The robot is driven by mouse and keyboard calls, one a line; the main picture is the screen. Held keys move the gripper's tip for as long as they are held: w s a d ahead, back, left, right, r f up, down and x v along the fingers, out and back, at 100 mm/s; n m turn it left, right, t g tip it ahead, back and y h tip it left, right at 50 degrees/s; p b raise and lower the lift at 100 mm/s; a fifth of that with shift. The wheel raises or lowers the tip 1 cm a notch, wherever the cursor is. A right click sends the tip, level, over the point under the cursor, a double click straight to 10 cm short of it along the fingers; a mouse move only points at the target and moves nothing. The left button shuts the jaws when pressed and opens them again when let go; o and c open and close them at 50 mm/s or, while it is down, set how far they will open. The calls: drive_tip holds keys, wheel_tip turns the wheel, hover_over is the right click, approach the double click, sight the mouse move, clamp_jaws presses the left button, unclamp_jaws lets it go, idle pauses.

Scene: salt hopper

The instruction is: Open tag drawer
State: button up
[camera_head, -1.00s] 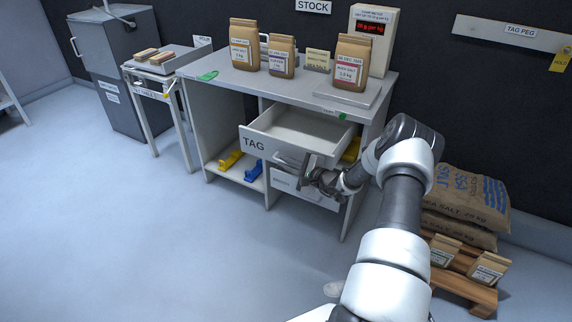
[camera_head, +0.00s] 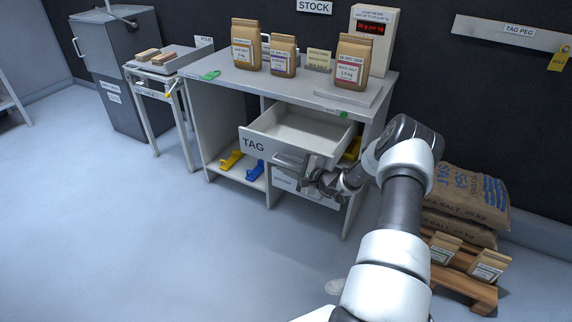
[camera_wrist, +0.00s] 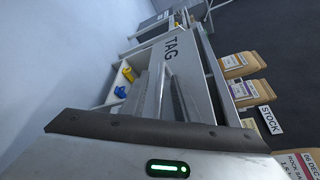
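The TAG drawer (camera_head: 254,144) is pulled well out from the bench, and its empty white inside shows. Its front, lettered TAG, also appears in the wrist view (camera_wrist: 190,62). A grey handle (camera_head: 290,161) sits on the right part of the drawer front. My gripper (camera_head: 308,176) is at this handle, close against the drawer front. In the wrist view its fingers (camera_wrist: 165,95) point at the drawer front. I cannot tell whether they are closed around the handle or stand apart from it.
Paper salt bags (camera_head: 354,62) and a scale display (camera_head: 373,40) stand on the bench top. Another labelled drawer front (camera_head: 283,182) lies below the TAG drawer. Salt sacks (camera_head: 465,200) and a pallet (camera_head: 463,286) are at the right. The floor in front is clear.

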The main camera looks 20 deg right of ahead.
drive_tip(key=p+v, duration=0.3)
drive_tip(key=v, duration=1.4)
drive_tip(key=shift+s, duration=0.25)
drive_tip(key=shift+d+f, duration=0.1)
